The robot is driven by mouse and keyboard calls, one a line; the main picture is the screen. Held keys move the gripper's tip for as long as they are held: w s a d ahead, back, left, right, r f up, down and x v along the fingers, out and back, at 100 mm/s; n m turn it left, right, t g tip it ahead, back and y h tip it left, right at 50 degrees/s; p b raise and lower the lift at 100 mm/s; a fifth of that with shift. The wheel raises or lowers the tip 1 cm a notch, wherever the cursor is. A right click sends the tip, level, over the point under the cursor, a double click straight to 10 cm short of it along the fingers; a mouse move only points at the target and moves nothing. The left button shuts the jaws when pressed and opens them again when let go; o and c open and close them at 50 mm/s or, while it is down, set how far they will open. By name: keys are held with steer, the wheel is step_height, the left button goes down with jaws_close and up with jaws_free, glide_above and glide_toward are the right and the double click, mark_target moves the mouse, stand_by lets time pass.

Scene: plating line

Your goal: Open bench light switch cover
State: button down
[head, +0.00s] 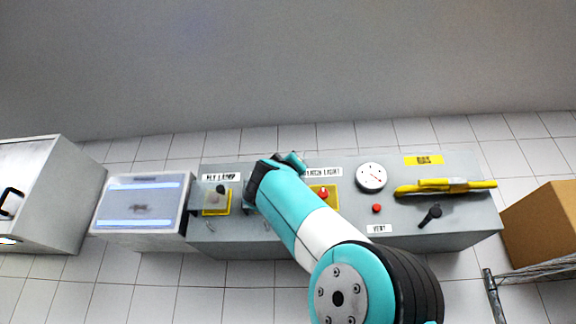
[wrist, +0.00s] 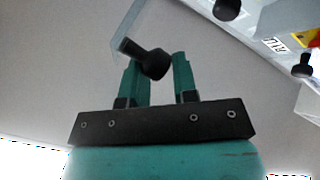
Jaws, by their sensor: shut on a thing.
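The bench light switch, a red knob on a yellow plate (head: 324,194), shows uncovered in the head view under a partly hidden label (head: 323,172). In the wrist view, my gripper (wrist: 156,68) is shut on a round black knob (wrist: 152,63). The knob joins a clear, tilted panel (wrist: 128,30), which looks like the switch cover. In the head view my gripper (head: 290,160) is at the panel's back edge, just left of the bench light label. My arm hides the cover and the fingertips there.
The fly lamp switch (head: 215,203) on the left has its own cover with a black knob. To the right are a gauge (head: 371,177), a red button (head: 376,209), a black lever (head: 431,214) and a yellow handle (head: 445,186). A cardboard box (head: 545,225) stands far right.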

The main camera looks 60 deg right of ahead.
steer(key=shift+w+d+f, duration=0.2)
steer(key=shift+w+f, duration=0.25)
steer(key=shift+w, duration=0.15)
stand_by(0.3)
steer(key=c, duration=1.2)
jaws_free()
steer(key=shift+o, duration=1.4)
steer(key=shift+d, duration=0.15)
steer(key=shift+w+f, duration=0.1)
steer(key=w+a+f+b, duration=0.4)
steer(key=a+f+b, duration=0.5)
steer(key=a+f, duration=0.3)
steer(key=a, duration=0.2)
steer(key=shift+w+a+b, duration=0.2)
steer(key=shift+a+b, duration=0.1)
steer(key=shift+a, duration=0.1)
steer(key=shift+f, duration=0.15)
